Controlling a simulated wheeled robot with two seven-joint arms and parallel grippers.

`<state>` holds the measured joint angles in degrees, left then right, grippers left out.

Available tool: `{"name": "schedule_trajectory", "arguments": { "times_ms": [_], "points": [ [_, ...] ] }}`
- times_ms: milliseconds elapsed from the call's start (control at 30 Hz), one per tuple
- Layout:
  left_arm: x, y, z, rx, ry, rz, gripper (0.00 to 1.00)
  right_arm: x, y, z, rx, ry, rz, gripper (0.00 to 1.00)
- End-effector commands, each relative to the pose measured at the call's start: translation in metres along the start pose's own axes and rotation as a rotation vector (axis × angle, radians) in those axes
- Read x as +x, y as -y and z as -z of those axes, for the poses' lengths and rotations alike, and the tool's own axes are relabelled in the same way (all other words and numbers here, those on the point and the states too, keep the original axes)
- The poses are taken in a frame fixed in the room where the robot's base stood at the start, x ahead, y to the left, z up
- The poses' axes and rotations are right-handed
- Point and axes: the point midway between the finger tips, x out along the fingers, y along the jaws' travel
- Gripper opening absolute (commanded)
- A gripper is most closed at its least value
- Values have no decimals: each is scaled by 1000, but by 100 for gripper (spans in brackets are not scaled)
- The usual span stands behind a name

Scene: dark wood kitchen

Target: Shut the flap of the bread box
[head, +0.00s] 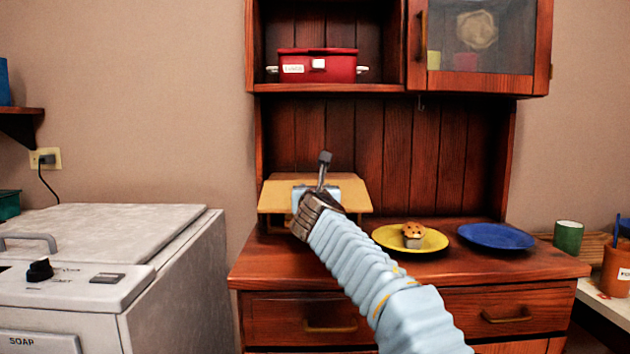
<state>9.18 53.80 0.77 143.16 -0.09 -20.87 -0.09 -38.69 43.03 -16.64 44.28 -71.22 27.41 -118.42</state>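The bread box (350,194) is the tan wooden box on the dark wood counter, against the hutch's back panel. Its broad tan upper panel faces me and widens toward the front, with a darker gap under its front edge. My arm covers its middle, so I cannot tell exactly how far the flap is open. My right gripper (323,172) is in front of the box, with a grey finger pointing up over the tan panel. The gripper's opening is hidden from this angle, and I cannot tell whether it touches the flap. My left gripper is out of view.
A yellow plate (434,243) with a muffin (413,235) and a blue plate (497,237) stand right of the box. A shelf holding a red pot (318,66) hangs above. A white washing machine (100,260) stands at left.

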Motion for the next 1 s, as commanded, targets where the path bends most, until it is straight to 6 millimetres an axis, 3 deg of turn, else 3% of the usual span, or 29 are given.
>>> {"name": "schedule_trajectory", "arguments": {
  "times_ms": [367, 700, 1000],
  "points": [
    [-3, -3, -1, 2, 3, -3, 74, 8, 0, 1, 0, 0, -1, 48],
    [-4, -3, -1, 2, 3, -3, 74, 8, 0, 1, 0, 0, 0, 0],
    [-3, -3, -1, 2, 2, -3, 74, 7, 0, 2, 0, 0, 0, 0]
  ]
}}
